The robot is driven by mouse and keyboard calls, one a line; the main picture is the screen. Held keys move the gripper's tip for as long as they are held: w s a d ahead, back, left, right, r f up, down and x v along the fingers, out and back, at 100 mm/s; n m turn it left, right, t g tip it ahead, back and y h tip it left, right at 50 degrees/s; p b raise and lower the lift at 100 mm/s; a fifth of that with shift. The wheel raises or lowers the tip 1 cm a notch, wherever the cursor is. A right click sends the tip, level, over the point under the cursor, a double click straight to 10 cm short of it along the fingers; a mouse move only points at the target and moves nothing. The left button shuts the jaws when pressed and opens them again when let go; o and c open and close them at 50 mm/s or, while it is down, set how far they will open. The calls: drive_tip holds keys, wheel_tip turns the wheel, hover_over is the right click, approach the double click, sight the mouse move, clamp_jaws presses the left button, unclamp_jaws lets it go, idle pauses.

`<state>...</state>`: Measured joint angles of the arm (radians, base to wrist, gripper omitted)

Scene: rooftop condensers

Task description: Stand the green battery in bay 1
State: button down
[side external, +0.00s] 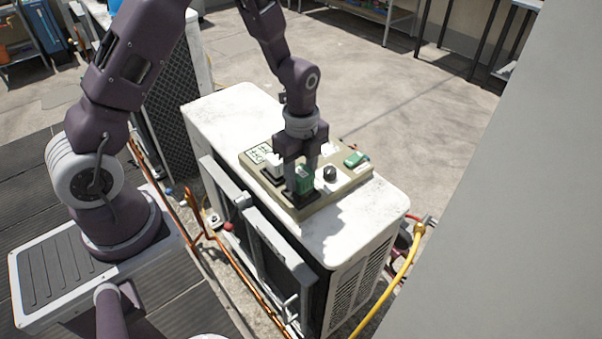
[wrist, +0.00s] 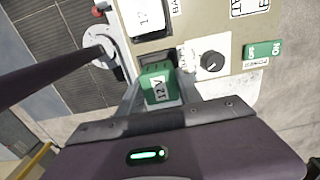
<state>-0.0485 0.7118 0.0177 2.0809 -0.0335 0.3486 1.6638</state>
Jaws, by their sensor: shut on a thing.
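The green battery (side external: 304,181), marked 12V in the wrist view (wrist: 157,88), is between the fingers of my gripper (side external: 299,176), which is shut on it. The battery looks roughly upright at a black bay (side external: 303,200) on the beige panel (side external: 335,190). The bay's dark opening (wrist: 153,60) shows just beyond the battery in the wrist view. I cannot tell how deep the battery sits, and the fingers hide part of it. The bay's number is not readable.
A white battery (wrist: 147,16) stands in the neighbouring bay, close to my gripper. A black knob (wrist: 212,61) and a green ON/OFF switch (wrist: 263,50) are on the panel to the right. The white condenser top (side external: 225,115) is clear behind the panel.

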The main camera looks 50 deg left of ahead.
drive_tip(key=shift+f, duration=0.75)
idle(0.3)
drive_tip(key=c, duration=0.7)
unclamp_jaws()
wheel_tip(320, 180, up, 7)
